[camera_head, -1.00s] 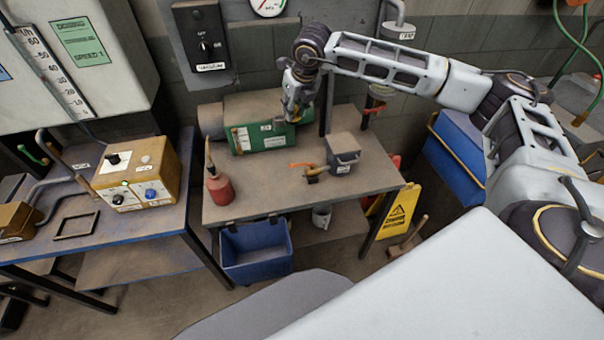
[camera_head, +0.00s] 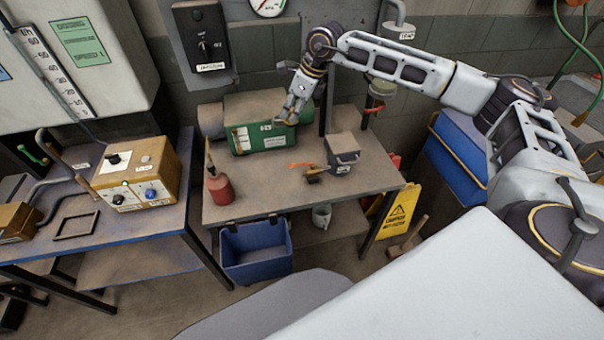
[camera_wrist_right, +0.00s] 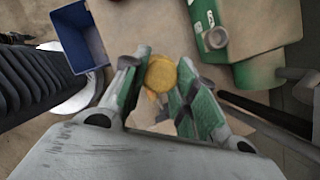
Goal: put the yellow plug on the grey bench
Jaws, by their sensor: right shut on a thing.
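The yellow plug (camera_wrist_right: 161,73) shows as a round disc between the green-sided fingers of my right gripper (camera_wrist_right: 158,88) in the wrist view. The right gripper is shut on it. In the head view this gripper (camera_head: 287,119) hangs in front of the green machine, over the back part of the bench (camera_head: 265,192); I cannot make out the plug there. The bench has a worn brownish-grey top, which also shows below the plug in the wrist view (camera_wrist_right: 145,22). My left gripper is not in view.
On the bench are a green machine (camera_head: 262,137), a red oil can (camera_head: 219,187), a grey box (camera_head: 342,152) and an orange-handled tool (camera_head: 314,172). A blue bin (camera_head: 255,255) sits below the front edge. The front middle of the top is clear.

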